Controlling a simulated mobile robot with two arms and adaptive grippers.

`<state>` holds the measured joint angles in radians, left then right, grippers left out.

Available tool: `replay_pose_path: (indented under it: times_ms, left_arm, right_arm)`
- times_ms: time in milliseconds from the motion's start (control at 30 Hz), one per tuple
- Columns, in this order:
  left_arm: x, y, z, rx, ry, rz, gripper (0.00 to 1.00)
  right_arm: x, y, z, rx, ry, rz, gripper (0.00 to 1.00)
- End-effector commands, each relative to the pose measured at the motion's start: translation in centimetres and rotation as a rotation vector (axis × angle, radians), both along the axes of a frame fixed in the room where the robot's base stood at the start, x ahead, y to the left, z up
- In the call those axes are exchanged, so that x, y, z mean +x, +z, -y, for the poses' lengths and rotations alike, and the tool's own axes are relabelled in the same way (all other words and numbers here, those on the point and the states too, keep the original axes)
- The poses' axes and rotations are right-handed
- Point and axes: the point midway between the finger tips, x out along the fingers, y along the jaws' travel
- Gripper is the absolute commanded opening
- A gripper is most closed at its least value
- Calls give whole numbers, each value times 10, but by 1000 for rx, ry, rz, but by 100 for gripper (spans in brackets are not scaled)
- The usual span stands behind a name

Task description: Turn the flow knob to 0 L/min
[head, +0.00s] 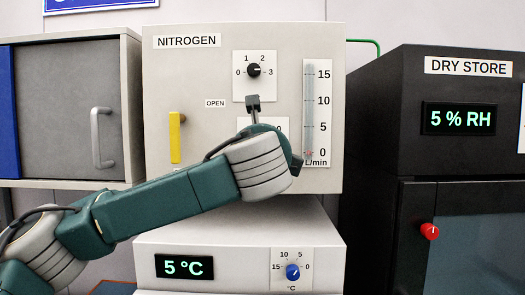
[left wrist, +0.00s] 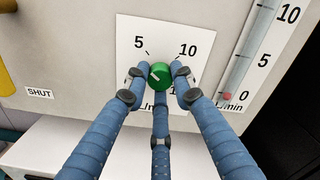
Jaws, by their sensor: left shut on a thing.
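The green flow knob (left wrist: 159,75) sits on a white dial plate (left wrist: 185,42) marked 5 and 10; the lower scale, including its zero, is hidden by fingers. A pale line shows on the knob, but which number it points to is unclear. My left gripper (left wrist: 160,82) has its blue fingers closed around the knob. My right gripper is not in view.
A black knob (head: 253,70) with a 0 to 3 scale is above on the nitrogen panel (head: 200,80). A yellow handle (head: 175,137) is on the left. Below is a blue knob (head: 292,272); a red knob (head: 429,231) is on the dry store.

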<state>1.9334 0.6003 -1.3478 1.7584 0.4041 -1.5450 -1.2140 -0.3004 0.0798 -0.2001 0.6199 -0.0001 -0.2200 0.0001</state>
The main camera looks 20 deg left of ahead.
Motion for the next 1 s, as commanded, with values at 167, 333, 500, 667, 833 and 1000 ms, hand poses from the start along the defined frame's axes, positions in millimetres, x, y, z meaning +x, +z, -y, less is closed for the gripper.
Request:
replay_pose_path:
  times_ms: [167,333,500,667,833,1000]
  left_arm:
    - [1,-10,2,-135,-4,31,0]
    - [1,-11,3,-289,-2,74,0]
    - [1,-10,4,-445,-4,118,0]
    - [1,-10,4,-590,-3,158,0]
    - [2,-9,4,-746,-2,203,0]
    - [2,-8,4,-901,-2,246,0]
  right_arm:
    - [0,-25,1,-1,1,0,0]
    - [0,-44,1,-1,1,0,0]
    - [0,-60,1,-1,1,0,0]
    - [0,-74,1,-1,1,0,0]
    - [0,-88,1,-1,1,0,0]
    - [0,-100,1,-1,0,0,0]
